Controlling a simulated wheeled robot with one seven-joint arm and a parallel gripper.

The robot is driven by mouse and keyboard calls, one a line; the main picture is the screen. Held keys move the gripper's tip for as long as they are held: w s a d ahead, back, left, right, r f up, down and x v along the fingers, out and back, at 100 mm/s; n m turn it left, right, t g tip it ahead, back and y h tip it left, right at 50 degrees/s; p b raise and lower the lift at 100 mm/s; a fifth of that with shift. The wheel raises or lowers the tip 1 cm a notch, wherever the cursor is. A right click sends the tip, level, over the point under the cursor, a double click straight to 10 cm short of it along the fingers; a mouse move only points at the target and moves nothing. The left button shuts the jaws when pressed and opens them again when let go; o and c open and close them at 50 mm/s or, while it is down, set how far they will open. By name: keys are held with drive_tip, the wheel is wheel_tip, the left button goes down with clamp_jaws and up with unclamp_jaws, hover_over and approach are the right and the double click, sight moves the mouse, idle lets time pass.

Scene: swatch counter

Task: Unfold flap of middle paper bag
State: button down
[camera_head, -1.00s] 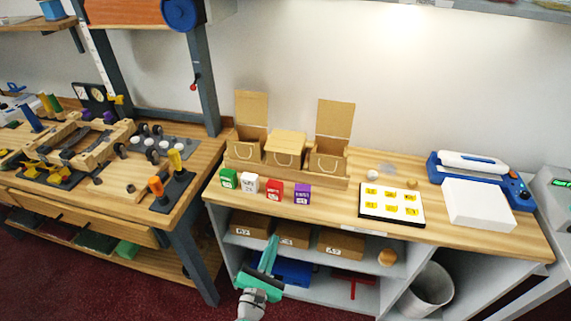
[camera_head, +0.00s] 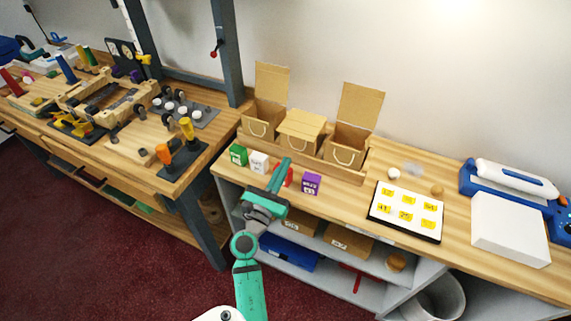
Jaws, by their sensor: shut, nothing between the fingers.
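Three brown paper bags with string handles stand in a row in a wooden rack at the back of the counter. The middle bag (camera_head: 299,137) has its flap (camera_head: 303,121) folded down over its top. The left bag (camera_head: 260,119) and the right bag (camera_head: 345,144) have their flaps standing up. My gripper (camera_head: 284,166) is shut and empty, in front of and below the middle bag, apart from it in the picture. It partly hides the red box (camera_head: 289,178).
Small green (camera_head: 238,154), white (camera_head: 259,162) and purple (camera_head: 312,184) boxes stand in front of the rack (camera_head: 353,175). A board with yellow labels (camera_head: 406,212) lies to the right. A white block (camera_head: 510,229) and a blue machine (camera_head: 500,180) stand further right. A tool bench is on the left.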

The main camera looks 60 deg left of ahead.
drive_tip(key=x, duration=0.7)
drive_tip(key=shift+a+r, duration=0.1)
drive_tip(key=shift+r, duration=0.05)
drive_tip(key=shift+r, duration=0.5)
wheel_tip(320, 180, up, 15)
hover_over(299, 135)
drive_tip(key=w+a, duration=0.3)
drive_tip(key=shift+w+d+f, duration=0.1)
drive_tip(key=shift+w+d, duration=0.1)
drive_tip(key=shift+d, duration=0.05)
idle(1.2)
